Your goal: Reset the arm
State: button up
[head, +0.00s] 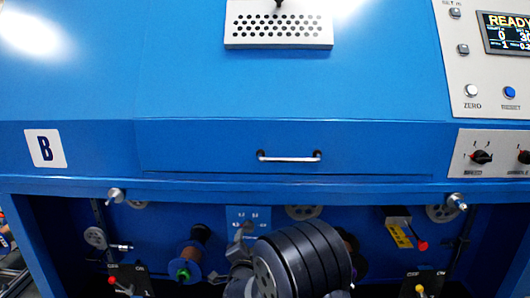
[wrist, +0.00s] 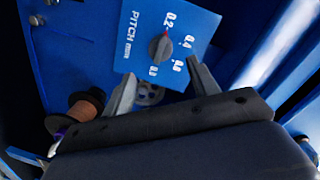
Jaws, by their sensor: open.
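Beyond the fingers is a blue PITCH panel (wrist: 140,28) with a dark knob (wrist: 160,47). The knob's red mark points toward 0.2, and it shows between the fingertips, apparently untouched. In the head view my dark arm rises at the bottom centre, in front of the machine's lower recess. The small blue panel (head: 240,213) shows just above it. The gripper is mostly hidden there by my own arm.
A blue machine has a drawer handle (head: 289,157) and an overhanging edge above the recess. A copper-coloured spool (head: 188,262) is left of my arm; it also shows in the wrist view (wrist: 85,110). A yellow-labelled lever (head: 400,232) is at right. Control panels are at upper right.

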aim_at(249, 231)
jog(key=w, duration=0.4)
jog(key=w+b, duration=0.1)
jog(key=w, duration=0.2)
jog(key=shift+w+f, duration=0.1)
jog(key=shift+f, duration=0.3)
jog(key=shift+f+m+b, duration=0.15)
jog(key=shift+m+b, duration=0.15)
jog(key=shift+b, duration=0.1)
jog(key=m+b, duration=0.2)
jog(key=shift+m+y, duration=0.3)
jog(key=m+b, duration=0.2)
jog(key=m, duration=0.2)
jog(key=shift+d+t+y, duration=0.1)
jog(key=shift+t+y, duration=0.2)
jog(key=m, duration=0.6)
jog(key=shift+t, duration=0.3)
jog(key=shift+s+p, duration=0.3)
jog(key=shift+s+d+p, duration=0.2)
jog(key=shift+s+p, duration=0.1)
jog(key=shift+s, duration=2.1)
